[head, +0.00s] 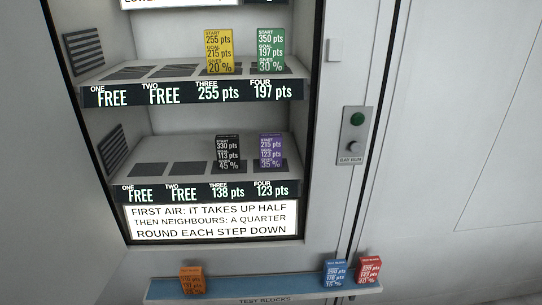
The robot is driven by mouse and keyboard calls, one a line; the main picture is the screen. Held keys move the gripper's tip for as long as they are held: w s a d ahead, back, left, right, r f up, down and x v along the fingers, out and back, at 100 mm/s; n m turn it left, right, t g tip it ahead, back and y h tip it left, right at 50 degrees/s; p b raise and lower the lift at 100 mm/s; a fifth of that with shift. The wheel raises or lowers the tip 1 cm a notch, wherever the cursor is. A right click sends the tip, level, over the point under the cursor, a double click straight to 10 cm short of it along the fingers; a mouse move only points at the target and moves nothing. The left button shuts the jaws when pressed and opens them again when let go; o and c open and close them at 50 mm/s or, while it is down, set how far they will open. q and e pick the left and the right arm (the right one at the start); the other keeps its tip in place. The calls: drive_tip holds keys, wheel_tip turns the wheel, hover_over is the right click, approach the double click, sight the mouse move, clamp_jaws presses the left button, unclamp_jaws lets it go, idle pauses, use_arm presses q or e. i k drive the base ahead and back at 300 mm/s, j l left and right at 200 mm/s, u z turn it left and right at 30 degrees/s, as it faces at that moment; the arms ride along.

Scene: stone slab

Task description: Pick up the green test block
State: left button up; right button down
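The green test block (271,49) stands upright on the upper shelf of the cabinet, at the place marked four. Its label reads start 350 pts, goal 197 pts, gives 30 %. The shelf strip below it shows 197 pts. A yellow block (219,50) stands just to its left at place three. Neither of my grippers shows in the head view.
On the lower shelf (148,192) stand a black block (227,153) and a purple block (271,151). A blue ledge (260,286) below holds orange (192,280), blue (335,273) and red (369,270) blocks. A panel with a green button (357,119) is right of the cabinet.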

sight(270, 42)
drive_tip(key=i+l+u, duration=0.2)
drive_tip(key=l, duration=0.85)
drive_tip(key=l+u, duration=0.2)
drive_tip(key=l, duration=0.85)
